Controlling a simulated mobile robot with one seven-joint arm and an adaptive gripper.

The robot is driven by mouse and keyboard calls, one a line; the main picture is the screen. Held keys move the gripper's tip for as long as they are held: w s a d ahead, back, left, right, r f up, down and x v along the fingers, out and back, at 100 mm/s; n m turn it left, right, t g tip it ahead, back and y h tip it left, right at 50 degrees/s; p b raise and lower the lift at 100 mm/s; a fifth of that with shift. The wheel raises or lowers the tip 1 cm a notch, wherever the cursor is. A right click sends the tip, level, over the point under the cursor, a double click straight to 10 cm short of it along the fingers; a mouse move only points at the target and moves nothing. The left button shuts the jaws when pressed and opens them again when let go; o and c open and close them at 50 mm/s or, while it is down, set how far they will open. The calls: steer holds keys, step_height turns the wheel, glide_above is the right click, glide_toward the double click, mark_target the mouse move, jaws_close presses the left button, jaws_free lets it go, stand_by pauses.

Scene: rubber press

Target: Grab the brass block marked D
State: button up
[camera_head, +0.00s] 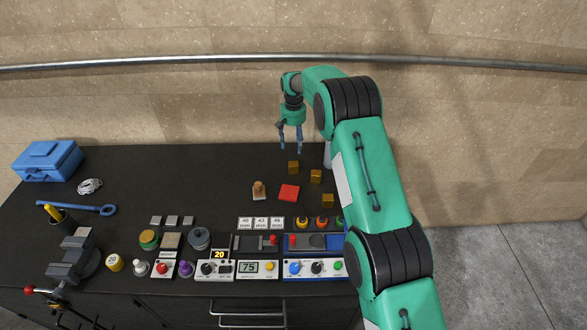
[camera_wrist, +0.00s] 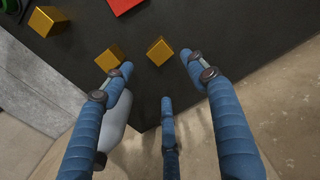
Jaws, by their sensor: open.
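Three brass blocks show in the head view: one below my gripper (camera_head: 293,167), one to its right (camera_head: 316,176) and one nearer (camera_head: 328,200). No letters are readable, so I cannot tell which is D. My gripper (camera_head: 290,148) is open and empty, its three fingers pointing down above the table's back edge; it also shows in the wrist view (camera_wrist: 160,78).
A red pad (camera_head: 289,192) and a wooden stamp (camera_head: 258,190) lie near the blocks. Control panels (camera_head: 258,269) and knobs line the front. A vise (camera_head: 73,260) and blue toolbox (camera_head: 47,160) stand left. A wall rail (camera_head: 200,60) runs behind. The table's (camera_head: 190,180) back-left middle is clear.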

mark_target(293, 163)
step_height(293, 163, down, 8)
steer(key=shift+f, duration=0.1)
stand_by(0.4)
steer(key=shift+f, duration=0.1)
steer(key=shift+f+p, duration=0.6)
steer(key=shift+f, duration=1.9)
steer(key=shift+r, duration=0.1)
jaws_close()
